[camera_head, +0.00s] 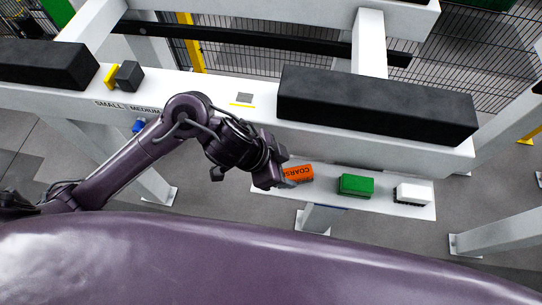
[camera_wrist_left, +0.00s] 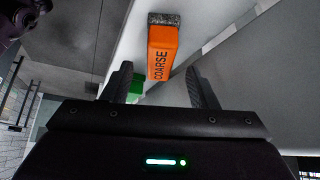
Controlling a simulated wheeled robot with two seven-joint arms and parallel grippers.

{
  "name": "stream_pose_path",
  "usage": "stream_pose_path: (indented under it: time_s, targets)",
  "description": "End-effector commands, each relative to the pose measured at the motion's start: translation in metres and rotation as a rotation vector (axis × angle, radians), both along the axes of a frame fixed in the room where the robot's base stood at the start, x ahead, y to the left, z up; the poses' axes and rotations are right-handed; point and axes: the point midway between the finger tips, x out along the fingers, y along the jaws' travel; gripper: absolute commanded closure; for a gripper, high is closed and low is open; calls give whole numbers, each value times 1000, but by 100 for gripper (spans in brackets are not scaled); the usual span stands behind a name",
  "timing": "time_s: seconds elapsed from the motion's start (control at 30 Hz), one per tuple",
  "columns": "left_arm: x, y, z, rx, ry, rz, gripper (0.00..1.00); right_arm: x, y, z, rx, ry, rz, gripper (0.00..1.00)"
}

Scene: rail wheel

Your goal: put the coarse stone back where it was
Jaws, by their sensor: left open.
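The coarse stone is an orange block (camera_head: 298,173) marked COARSE, lying on the white lower shelf (camera_head: 384,208) at its left end. In the left wrist view the orange block (camera_wrist_left: 162,52) has a dark grey rough end and shows ahead, between the lines of the two fingers. My left gripper (camera_head: 280,180) is open and beside the block's left end in the head view; its fingers (camera_wrist_left: 160,88) stand apart in the wrist view. I cannot tell whether they touch the block. My right gripper is not in view.
A green block (camera_head: 356,186) and a white block (camera_head: 413,194) stand right of the orange one on the shelf. Long black blocks (camera_head: 375,105) lie on the white beam above. The beam carries SMALL and MEDIUM labels and a grey square (camera_head: 244,98) by a yellow line.

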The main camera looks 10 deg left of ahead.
Motion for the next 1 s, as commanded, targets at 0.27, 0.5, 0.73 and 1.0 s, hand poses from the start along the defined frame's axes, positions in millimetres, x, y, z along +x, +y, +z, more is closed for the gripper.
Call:
stream_pose_path:
  time_s: [0.27,0.5,0.73,1.0]
  targets:
    - [-11,28,48,3,-3,-1,47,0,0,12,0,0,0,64]
    - [-15,36,61,0,0,1,47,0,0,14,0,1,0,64]
    - [-15,36,61,0,0,1,47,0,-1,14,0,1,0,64]
    - [-15,36,61,0,0,1,47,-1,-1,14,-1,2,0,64]
